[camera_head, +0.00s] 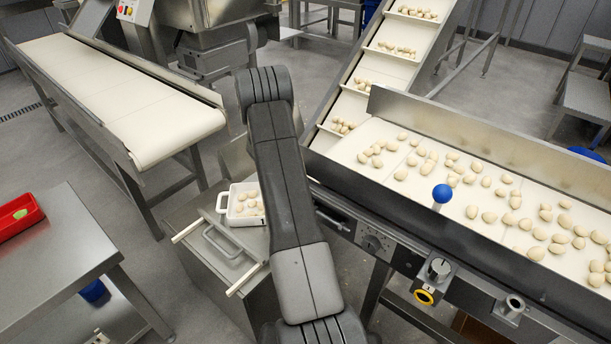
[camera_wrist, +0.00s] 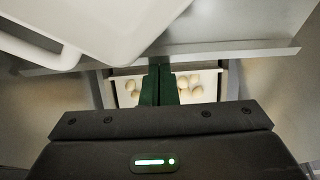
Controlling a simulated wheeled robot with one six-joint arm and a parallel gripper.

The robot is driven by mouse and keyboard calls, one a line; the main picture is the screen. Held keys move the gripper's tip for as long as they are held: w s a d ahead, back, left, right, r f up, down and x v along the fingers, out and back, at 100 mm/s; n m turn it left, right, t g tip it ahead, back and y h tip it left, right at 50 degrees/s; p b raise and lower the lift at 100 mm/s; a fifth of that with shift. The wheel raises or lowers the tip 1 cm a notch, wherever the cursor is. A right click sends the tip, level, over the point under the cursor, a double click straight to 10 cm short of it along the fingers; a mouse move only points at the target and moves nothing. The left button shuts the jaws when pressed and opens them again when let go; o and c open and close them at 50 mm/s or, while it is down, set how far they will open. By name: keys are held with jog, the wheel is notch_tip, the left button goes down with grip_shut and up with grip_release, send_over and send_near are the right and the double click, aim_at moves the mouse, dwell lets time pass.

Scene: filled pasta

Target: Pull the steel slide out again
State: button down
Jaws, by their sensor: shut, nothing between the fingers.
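A flat steel plate with a grey loop handle (camera_head: 223,241) lies on the cabinet at lower centre in the head view, left of my arm. I cannot tell for certain whether it is the steel slide. In the wrist view a steel sheet with a straight lip (camera_wrist: 225,52) crosses the picture beyond my fingers. My gripper (camera_wrist: 160,72) is shut and empty, its two dark green fingers together. The fingertips overlap the lip in the picture; contact cannot be told. My arm hides the gripper in the head view.
A white tub (camera_head: 236,219) with pasta pieces stands on the cabinet, beside two pale rods. A belt (camera_head: 505,205) with pasta and a blue-knobbed lever (camera_head: 442,194) lies right. An empty conveyor (camera_head: 130,105) and a steel table (camera_head: 50,262) stand left.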

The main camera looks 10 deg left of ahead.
jog(key=s+a+b, duration=0.2)
jog(key=s, duration=0.1)
jog(key=s+a+b, duration=0.2)
jog(key=s+a, duration=0.1)
jog(key=s, duration=0.1)
jog(key=s+a+b, duration=0.2)
jog(key=s+b, duration=0.1)
jog(key=s, duration=0.1)
jog(key=shift+a+f, duration=0.15)
jog(key=shift+a, duration=0.1)
jog(key=shift+s+a, duration=0.25)
jog(key=shift+s, duration=0.2)
jog(key=shift+d, duration=0.1)
